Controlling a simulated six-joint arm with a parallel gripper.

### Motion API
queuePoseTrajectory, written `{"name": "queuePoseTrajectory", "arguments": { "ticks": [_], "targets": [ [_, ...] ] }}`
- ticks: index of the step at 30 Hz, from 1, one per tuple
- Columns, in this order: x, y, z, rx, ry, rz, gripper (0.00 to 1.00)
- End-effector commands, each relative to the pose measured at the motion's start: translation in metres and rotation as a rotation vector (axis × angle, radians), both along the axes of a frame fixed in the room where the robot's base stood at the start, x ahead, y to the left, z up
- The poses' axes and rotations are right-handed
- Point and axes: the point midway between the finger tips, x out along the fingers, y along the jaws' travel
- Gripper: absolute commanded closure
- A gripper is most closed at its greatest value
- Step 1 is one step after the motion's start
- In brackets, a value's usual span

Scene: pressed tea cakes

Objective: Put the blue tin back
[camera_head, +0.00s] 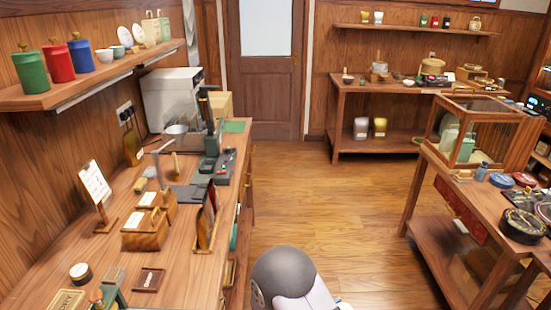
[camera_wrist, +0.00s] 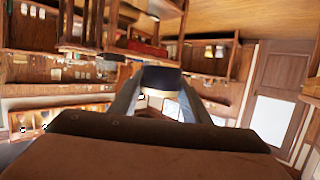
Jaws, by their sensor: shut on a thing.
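In the wrist view my gripper (camera_wrist: 161,84) is shut on a small dark blue thing (camera_wrist: 160,75) with a pale part below it. Its full shape is hidden between the fingers, so I cannot tell for sure which tin it is. In the head view the gripper is out of sight. A blue canister tin (camera_head: 81,57) stands upright on the left wall shelf (camera_head: 95,88), beside a red tin (camera_head: 58,62) and a green tin (camera_head: 30,71). A flat round blue tin (camera_head: 502,180) lies on the right table (camera_head: 447,170).
The left bench (camera_head: 185,265) holds a wooden box, a stand with a card, scales and a pale machine. A glass-sided case (camera_head: 485,125) stands on the right table, with round dark things near it. The floor (camera_head: 310,195) between is clear. A back table (camera_head: 360,90) holds small wares.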

Motion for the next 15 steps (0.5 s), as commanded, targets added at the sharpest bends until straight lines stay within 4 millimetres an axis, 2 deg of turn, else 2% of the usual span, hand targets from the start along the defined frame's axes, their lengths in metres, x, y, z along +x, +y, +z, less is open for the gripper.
{"name": "queuePoseTrajectory", "arguments": {
  "ticks": [3,6,15],
  "targets": [
    [-0.02,-0.023,-0.007,0.0,0.0,-0.059,0.84],
    [-0.03,-0.033,-0.008,0.001,0.001,-0.088,0.84],
    [-0.041,-0.042,-0.008,0.001,0.0,-0.113,0.84]
  ]
}}
